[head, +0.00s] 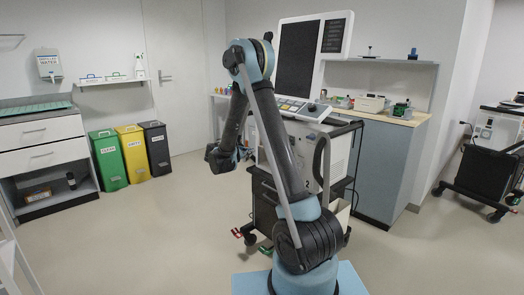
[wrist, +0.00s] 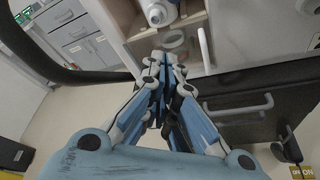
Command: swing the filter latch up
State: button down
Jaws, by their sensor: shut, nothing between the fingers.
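The ventilator (head: 339,150) stands on a dark cart, with a large tilted screen (head: 295,58) on top. In the wrist view, its pale front has an opening that holds a white cylindrical part (wrist: 157,14) with a white oval piece (wrist: 173,40) below it. A slim white bar (wrist: 204,48) stands upright to their right. I cannot tell for sure which part is the filter latch; the fingers may hide some of it. My gripper (wrist: 164,60) is shut and empty, its fingertips in front of and just below the oval piece. In the head view my gripper (head: 222,158) is left of the ventilator.
A black curved rail (wrist: 65,72) crosses the wrist view on the left. A dark drawer with a grey handle (wrist: 238,108) is at the right. Green, yellow and dark bins (head: 131,155) stand by the back wall.

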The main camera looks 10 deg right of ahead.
jog(key=w+d, duration=0.5)
jog(key=d, duration=0.3)
jog(key=shift+r, duration=0.3)
dwell(0.4)
